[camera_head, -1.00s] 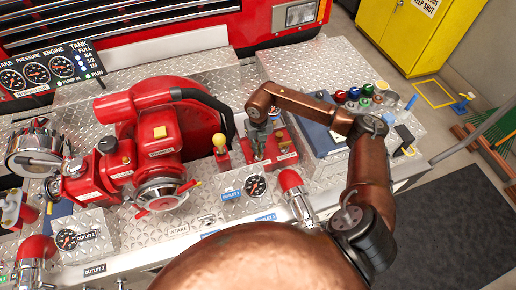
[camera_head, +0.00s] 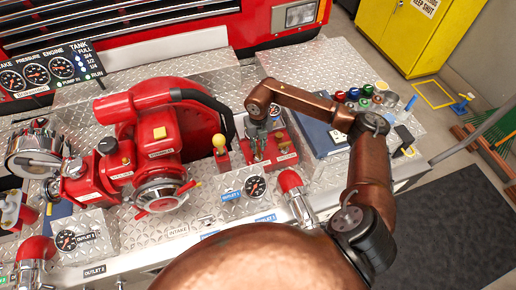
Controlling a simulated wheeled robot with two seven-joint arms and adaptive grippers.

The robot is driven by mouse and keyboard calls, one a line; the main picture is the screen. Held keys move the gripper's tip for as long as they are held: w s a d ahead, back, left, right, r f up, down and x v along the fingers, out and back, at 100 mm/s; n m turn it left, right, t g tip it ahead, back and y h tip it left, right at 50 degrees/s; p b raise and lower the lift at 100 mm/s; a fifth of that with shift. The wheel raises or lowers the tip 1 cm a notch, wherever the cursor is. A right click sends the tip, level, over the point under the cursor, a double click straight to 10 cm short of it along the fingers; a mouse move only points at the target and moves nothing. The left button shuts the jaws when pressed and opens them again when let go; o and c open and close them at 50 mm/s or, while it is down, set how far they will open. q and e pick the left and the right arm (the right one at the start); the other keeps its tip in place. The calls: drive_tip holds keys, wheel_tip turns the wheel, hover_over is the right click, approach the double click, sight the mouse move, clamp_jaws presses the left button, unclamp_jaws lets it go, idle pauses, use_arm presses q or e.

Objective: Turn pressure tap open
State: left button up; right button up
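My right arm reaches in from the right, and my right gripper (camera_head: 257,152) points down at a red valve block (camera_head: 286,160) on the metal deck. The fingers are small and dark against the block, so I cannot tell whether they are open, shut or touching a tap handle. The arm's end link hides part of the block, and its label is too small to read. A yellow-topped red lever (camera_head: 220,153) stands just left of the gripper. The large red pump (camera_head: 165,130) is further left. My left gripper is not in view.
A pressure gauge (camera_head: 255,187) sits in front of the valve block, beside a red-capped outlet (camera_head: 291,181). Several coloured caps (camera_head: 366,91) stand on the deck at right. A gauge panel (camera_head: 40,74) is at the far left. Open floor lies right of the deck.

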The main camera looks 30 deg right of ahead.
sight(258, 151)
wheel_tip(258, 151, up, 10)
idle(0.3)
drive_tip(key=shift+a, duration=0.1)
idle(0.4)
